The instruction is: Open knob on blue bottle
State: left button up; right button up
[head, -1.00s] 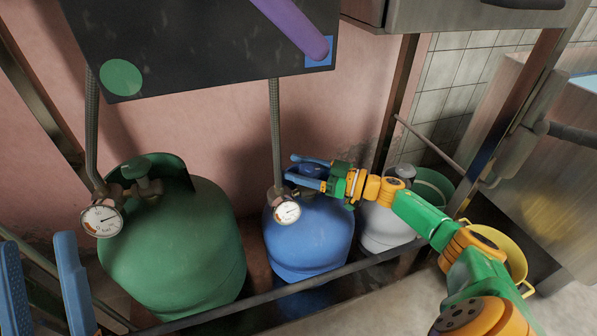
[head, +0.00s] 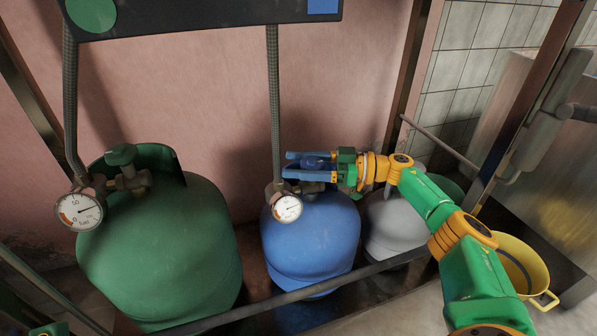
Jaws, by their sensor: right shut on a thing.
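The blue bottle (head: 312,235) stands behind a low rail in the middle of the head view. Its blue knob (head: 314,161) sits at the top and is partly hidden by my fingers. My right gripper (head: 287,164) comes in from the right with its blue fingers on either side of the knob, shut on it. A round gauge (head: 287,208) and a hose (head: 275,110) are at the bottle's left side. My left gripper is not in view.
A large green bottle (head: 165,250) with its own gauge (head: 79,210) stands to the left. A grey bottle (head: 395,225) stands close on the right, partly behind my right arm. A metal rail (head: 290,293) runs in front. A yellow bucket (head: 525,262) is at the right.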

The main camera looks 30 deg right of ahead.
jog(key=shift+a, duration=0.1)
dwell(0.3)
jog(key=o, duration=1.4)
jog(key=shift+c, duration=0.2)
jog(key=v, duration=0.6)
jog(key=shift+d+f, duration=0.1)
jog(key=shift+d, duration=0.15)
jog(key=shift+s+d, duration=0.25)
jog(key=shift+s, duration=0.1)
